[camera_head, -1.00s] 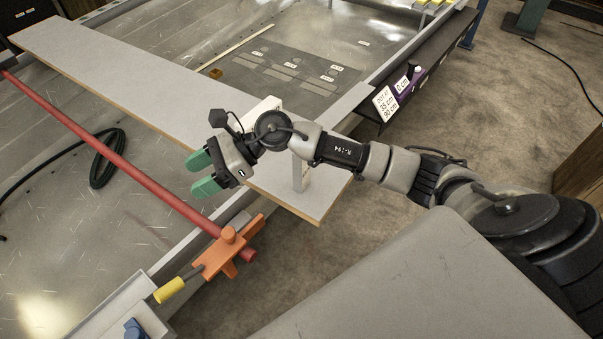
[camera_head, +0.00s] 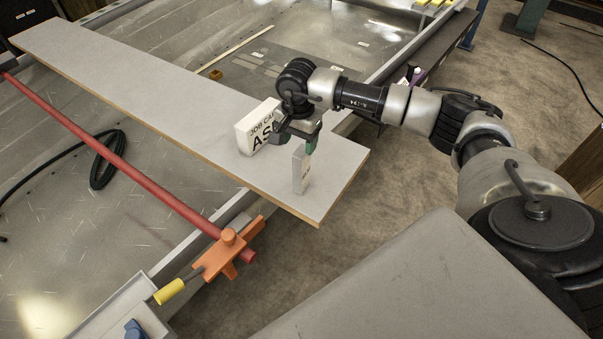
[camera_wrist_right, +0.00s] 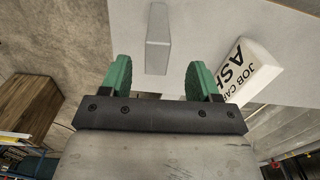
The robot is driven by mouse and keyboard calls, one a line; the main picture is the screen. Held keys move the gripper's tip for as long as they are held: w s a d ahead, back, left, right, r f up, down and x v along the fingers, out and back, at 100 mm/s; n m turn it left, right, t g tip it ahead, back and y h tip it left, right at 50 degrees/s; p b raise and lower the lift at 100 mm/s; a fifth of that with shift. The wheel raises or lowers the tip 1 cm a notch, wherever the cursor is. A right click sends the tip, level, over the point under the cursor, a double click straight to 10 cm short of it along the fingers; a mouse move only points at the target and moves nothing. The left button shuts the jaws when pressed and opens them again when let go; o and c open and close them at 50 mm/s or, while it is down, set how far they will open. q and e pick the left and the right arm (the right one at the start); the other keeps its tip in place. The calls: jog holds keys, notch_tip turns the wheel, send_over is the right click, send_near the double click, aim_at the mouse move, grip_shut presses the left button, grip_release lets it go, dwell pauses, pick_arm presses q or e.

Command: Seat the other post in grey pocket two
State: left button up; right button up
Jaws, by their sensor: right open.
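A pale grey upright post (camera_head: 301,172) stands near the right end of the long grey plank. It also shows in the right wrist view (camera_wrist_right: 158,40), ahead of the fingers and roughly in line with the gap between them. My right gripper (camera_head: 305,143) is by the top of the post; its green fingers are open and empty in the wrist view (camera_wrist_right: 160,68). A dark panel with lighter grey patches (camera_head: 268,62) lies beyond the plank, partly hidden by my right arm; I cannot tell which patch is grey pocket two. My left gripper is out of view.
A white job card block (camera_head: 245,141) stands on the plank (camera_head: 150,85) just left of the post. A red pipe (camera_head: 130,170) and an orange clamp (camera_head: 228,256) lie in front. A small orange-brown block (camera_head: 215,74) sits near the panel. The plank's left part is clear.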

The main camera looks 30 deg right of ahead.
aim_at(301, 151)
jog(key=f, duration=0.2)
jog(key=d+f, duration=0.1)
jog(key=shift+f+p, duration=0.4)
jog(key=shift+f, duration=0.55)
grip_shut()
jog(key=shift+w+r, duration=0.1)
